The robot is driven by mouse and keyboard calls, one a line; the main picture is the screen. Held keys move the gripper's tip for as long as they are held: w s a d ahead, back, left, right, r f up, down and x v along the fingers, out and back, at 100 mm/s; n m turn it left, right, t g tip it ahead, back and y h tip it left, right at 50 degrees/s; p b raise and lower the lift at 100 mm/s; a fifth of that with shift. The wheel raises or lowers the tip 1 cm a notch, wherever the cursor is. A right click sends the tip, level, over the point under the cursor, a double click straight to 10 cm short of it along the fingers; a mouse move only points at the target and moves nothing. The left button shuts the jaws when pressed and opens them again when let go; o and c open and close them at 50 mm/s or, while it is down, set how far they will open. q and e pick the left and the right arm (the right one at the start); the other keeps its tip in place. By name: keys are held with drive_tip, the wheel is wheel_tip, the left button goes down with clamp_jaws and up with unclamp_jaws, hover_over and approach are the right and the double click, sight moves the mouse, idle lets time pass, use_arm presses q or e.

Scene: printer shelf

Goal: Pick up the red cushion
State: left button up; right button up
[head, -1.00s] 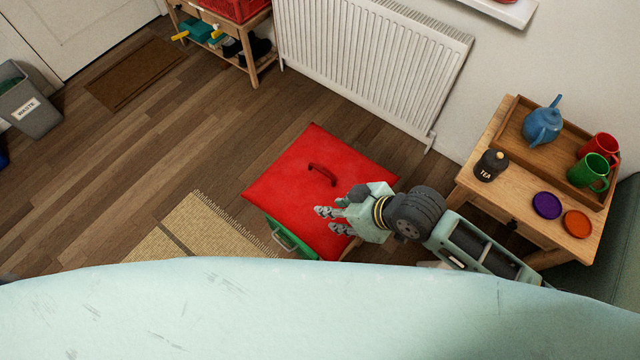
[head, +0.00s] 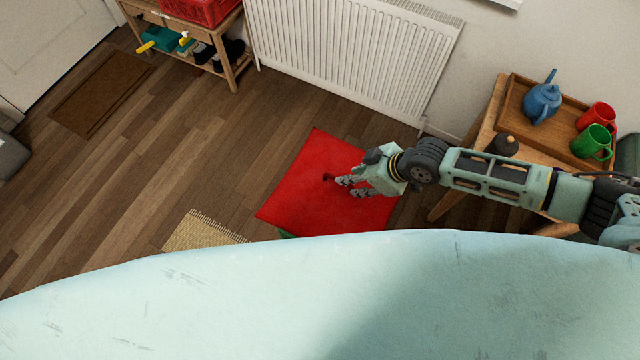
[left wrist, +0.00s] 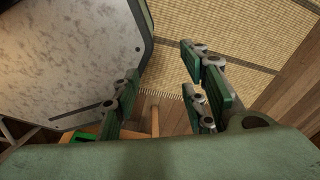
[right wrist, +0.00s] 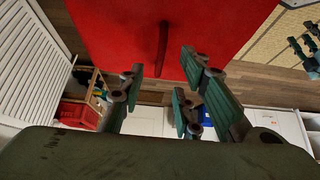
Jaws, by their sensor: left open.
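The red cushion (head: 308,165) is a flat square with a dark red strap handle (head: 327,177) at its middle. My right gripper (head: 346,189) is over the cushion, close to the right of the handle. In the right wrist view the cushion (right wrist: 110,30) and handle (right wrist: 162,45) show beyond the spread, empty fingers (right wrist: 160,80). Whether they touch the handle cannot be told.
A wooden table (head: 481,140) with a tray, teapot and mugs stands at the right, under my right arm. A white radiator (head: 350,60) is on the wall behind the cushion. A straw mat (head: 203,232) lies at the left front. The wood floor left of the cushion is clear.

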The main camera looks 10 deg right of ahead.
sight(338, 190)
drive_tip(key=shift+w+a+f, duration=0.35)
drive_tip(key=shift+a+f, duration=0.05)
drive_tip(key=shift+f, duration=0.15)
drive_tip(key=shift+x, duration=1.05)
drive_tip(key=x, duration=0.3)
drive_tip(key=shift+w+a+f, duration=0.1)
drive_tip(key=shift+a, duration=0.1)
drive_tip(key=shift+w+a+f, duration=0.1)
drive_tip(key=shift+f, duration=0.2)
use_arm(q)
drive_tip(key=shift+s+d+r, duration=0.25)
drive_tip(key=shift+s+d, duration=0.1)
drive_tip(key=shift+d, duration=0.05)
use_arm(e)
drive_tip(key=shift+f, duration=0.1)
drive_tip(key=shift+c, duration=0.5)
clamp_jaws()
use_arm(q)
drive_tip(key=shift+w+d, duration=0.1)
drive_tip(key=shift+d, duration=0.15)
drive_tip(key=shift+d, duration=0.1)
use_arm(e)
drive_tip(key=shift+a, duration=0.1)
